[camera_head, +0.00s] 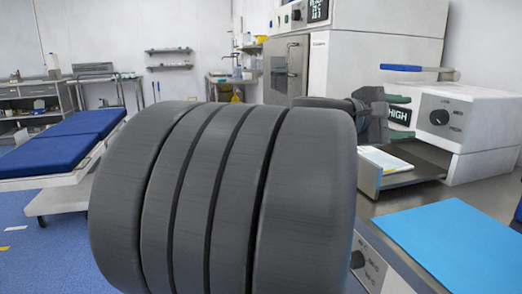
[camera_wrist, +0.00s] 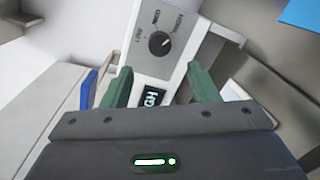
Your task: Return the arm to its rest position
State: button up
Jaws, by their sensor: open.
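My gripper (camera_head: 402,116) is at the right of the head view, in front of a white device (camera_head: 485,115) with a dial (camera_head: 439,117) and a lit display reading HIGH. Its two green fingers are apart, and nothing is between them. In the wrist view my gripper (camera_wrist: 160,70) is open with its fingers spread toward the device's front. The dial (camera_wrist: 159,43), marked LOW, MED and HIGH, shows beyond the fingertips. The display (camera_wrist: 153,96) shows between the fingers. My large dark arm link hides much of the head view's middle.
A blue handle (camera_head: 408,68) extends from the device, above my gripper. A metal tray (camera_head: 410,175) with papers sits below it. A flat blue sheet (camera_head: 465,245) lies on the counter at right. A blue-padded operating table (camera_head: 60,150) stands at left, with open blue floor around it.

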aim_at(436, 116)
jog(key=x, duration=0.8)
jog(key=shift+d+r, duration=0.1)
jog(key=shift+r, duration=0.2)
jog(key=shift+n+p, duration=0.85)
jog(key=shift+n, duration=0.05)
jog(key=n+p, duration=0.4)
jog(key=p, duration=0.2)
jog(key=shift+n, duration=0.3)
jog(key=n+p, duration=0.5)
jog(key=p, duration=0.2)
jog(key=shift+f+h, duration=0.15)
jog(key=shift+h, duration=0.25)
jog(key=shift+v, duration=1.55)
jog(key=shift+w+f, duration=0.1)
jog(key=shift+f, duration=0.05)
